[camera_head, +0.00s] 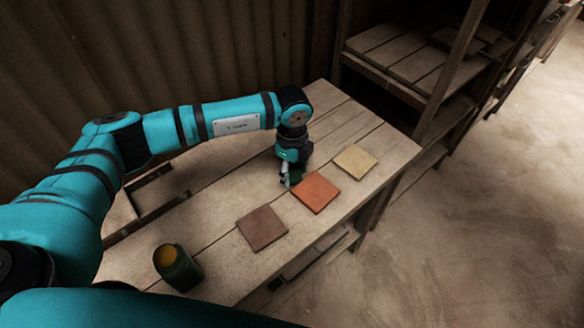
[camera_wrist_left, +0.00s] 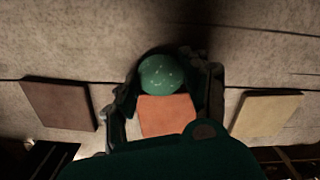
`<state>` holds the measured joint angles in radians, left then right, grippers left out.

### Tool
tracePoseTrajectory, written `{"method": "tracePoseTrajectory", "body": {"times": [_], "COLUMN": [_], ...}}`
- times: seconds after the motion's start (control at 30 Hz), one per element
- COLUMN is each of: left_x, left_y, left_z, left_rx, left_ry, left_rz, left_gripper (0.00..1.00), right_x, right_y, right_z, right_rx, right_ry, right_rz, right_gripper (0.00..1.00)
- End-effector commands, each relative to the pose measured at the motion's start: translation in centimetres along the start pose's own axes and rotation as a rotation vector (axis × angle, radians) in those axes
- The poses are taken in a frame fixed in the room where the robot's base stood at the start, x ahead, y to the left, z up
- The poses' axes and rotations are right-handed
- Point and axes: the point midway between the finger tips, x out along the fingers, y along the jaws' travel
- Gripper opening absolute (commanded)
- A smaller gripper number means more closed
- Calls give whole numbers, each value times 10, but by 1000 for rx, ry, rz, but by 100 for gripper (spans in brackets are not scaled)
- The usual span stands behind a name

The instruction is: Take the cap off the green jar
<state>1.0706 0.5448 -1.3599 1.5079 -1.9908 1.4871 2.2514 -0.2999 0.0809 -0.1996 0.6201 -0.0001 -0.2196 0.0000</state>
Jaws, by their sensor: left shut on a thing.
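The green jar (camera_head: 178,268) stands upright at the near left end of the slatted table. Its top is uncovered and shows an orange-yellow inside. My left gripper (camera_head: 290,180) is away from the jar, pointing down at the table just behind the orange-red tile (camera_head: 315,192). In the left wrist view, a round, speckled green cap (camera_wrist_left: 162,75) sits between its two fingers, which are shut on it. The cap is low over the boards; I cannot tell whether it touches them. My right gripper is not in view.
A brown tile (camera_head: 262,228) and a yellowish tile (camera_head: 355,162) lie in a row with the orange-red one along the table (camera_head: 225,190). A wooden shelf (camera_head: 415,75) stands behind on the right. The boards between jar and gripper are clear.

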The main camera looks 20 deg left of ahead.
Motion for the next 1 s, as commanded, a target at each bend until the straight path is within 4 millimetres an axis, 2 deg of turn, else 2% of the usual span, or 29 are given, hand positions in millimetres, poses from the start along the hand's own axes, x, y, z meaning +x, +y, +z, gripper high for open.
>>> {"method": "tracePoseTrajectory", "body": {"times": [0.37, 0.4, 0.53, 0.8, 1.0], "left_x": [6, 5, 5, 4, -14], "left_y": [0, 0, 0, 0, -1], "left_z": [0, 0, 0, 0, 0], "left_rx": [0, 0, 0, 0, 1], "left_ry": [1, 0, 0, 0, 1], "left_rz": [-1, -2, -1, -1, -6], "left_gripper": [8, 52, 69, 70, 70], "right_x": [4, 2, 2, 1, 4], "right_y": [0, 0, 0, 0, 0], "right_z": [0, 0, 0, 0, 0], "right_rx": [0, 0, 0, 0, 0], "right_ry": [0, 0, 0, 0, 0], "right_rz": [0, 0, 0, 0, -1], "right_gripper": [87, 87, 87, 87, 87]}}
